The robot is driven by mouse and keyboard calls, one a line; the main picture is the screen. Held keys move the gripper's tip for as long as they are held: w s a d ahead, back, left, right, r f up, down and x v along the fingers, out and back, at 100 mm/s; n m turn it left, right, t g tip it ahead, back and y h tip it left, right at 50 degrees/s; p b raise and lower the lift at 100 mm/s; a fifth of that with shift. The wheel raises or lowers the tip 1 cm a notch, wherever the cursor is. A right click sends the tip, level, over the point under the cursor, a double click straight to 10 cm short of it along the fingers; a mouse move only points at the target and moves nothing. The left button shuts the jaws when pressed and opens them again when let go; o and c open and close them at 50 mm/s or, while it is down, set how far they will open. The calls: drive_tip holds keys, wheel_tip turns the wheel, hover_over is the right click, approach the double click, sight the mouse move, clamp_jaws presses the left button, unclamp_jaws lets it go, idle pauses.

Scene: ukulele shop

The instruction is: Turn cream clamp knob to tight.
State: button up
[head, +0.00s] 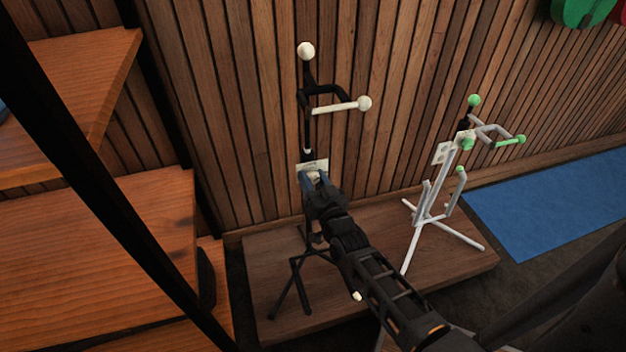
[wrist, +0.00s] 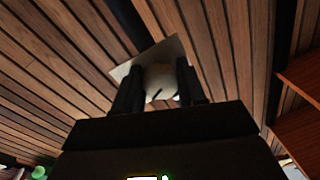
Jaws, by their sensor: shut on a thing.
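The cream clamp knob (wrist: 160,80) is a rounded knob with a dark line on it, in front of a pale plate (wrist: 122,70) in the wrist view. My gripper (wrist: 158,88) is shut on the knob, one finger on each side. In the head view my gripper (head: 314,180) reaches the black stand (head: 306,125) at the plate (head: 312,165); it hides most of the knob. The stand is upright, with cream tips on its top and arm. Any markings on the plate are too small to read.
A white stand with green tips (head: 425,215) stands to the right on the same low wooden platform (head: 380,262). Wooden shelves (head: 110,220) are close on the left. A slatted wood wall (head: 240,110) is behind. A blue mat (head: 550,205) lies at the right.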

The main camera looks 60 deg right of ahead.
drive_tip(key=o, duration=1)
drive_tip(key=shift+p+v, duration=0.5)
drive_tip(key=shift+v, duration=3.4)
drive_tip(key=shift+o, duration=0.2)
